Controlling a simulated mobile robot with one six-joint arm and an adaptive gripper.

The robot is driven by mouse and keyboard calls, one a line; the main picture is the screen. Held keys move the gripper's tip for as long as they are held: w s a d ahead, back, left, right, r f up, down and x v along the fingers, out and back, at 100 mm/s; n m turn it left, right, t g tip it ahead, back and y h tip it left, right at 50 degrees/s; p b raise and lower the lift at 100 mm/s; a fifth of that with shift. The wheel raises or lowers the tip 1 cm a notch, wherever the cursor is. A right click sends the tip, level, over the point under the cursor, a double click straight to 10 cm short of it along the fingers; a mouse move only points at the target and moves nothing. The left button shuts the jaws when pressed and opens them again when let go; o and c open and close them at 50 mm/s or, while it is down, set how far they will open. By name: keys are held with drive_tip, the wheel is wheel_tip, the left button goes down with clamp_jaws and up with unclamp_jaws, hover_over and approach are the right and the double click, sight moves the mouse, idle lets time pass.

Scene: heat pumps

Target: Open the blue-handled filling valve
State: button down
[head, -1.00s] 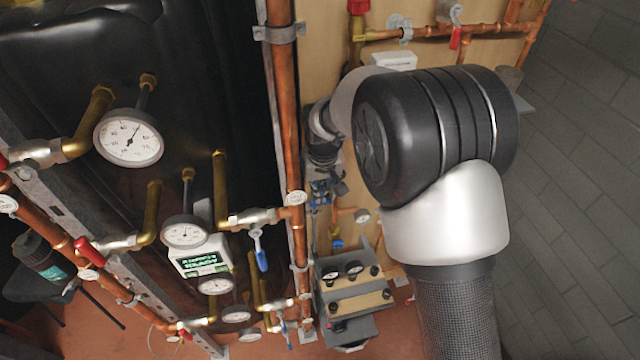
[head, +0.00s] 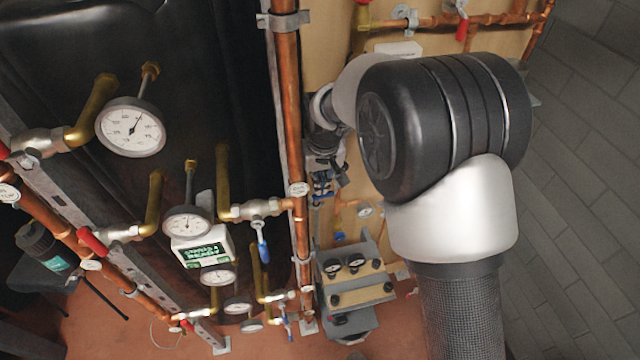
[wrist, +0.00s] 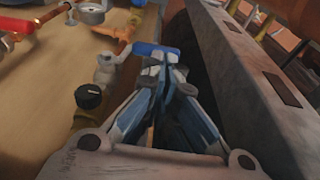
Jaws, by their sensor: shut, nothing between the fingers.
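The blue handle (wrist: 157,50) of a valve shows in the wrist view, just beyond my fingertips. A grey metal valve body (wrist: 106,72) is to its left, by the wooden board. My gripper (wrist: 162,72) is shut and empty, its tips close to the handle; I cannot tell whether they touch it. Another valve with a hanging blue handle (head: 263,248) is on the nearer pipework, left of the copper pipe.
A vertical copper pipe (head: 290,110) stands just left of my gripper. A grey metal rail (wrist: 245,65) runs along the right in the wrist view. A black knob (wrist: 89,97) is at the left. Gauges (head: 130,127) and red-handled valves (head: 92,242) crowd the left side.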

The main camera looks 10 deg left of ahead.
wheel_tip(320, 180, up, 10)
drive_tip(key=s, duration=0.2)
drive_tip(key=shift+d, duration=0.45)
drive_tip(key=w+d+n+g+y+b, duration=0.2)
drive_tip(key=d+n+g+y, duration=0.2)
drive_tip(key=n, duration=1.5)
drive_tip(key=shift+d+r+y, duration=0.3)
drive_tip(key=shift+d+y, duration=1.2)
drive_tip(key=shift+y, duration=0.1)
drive_tip(key=a+f+b, duration=0.2)
drive_tip(key=a+f, duration=0.4)
drive_tip(key=f, duration=0.5)
drive_tip(key=shift+s+a+f, duration=0.2)
drive_tip(key=shift+s+a, duration=0.1)
drive_tip(key=shift+s, duration=0.1)
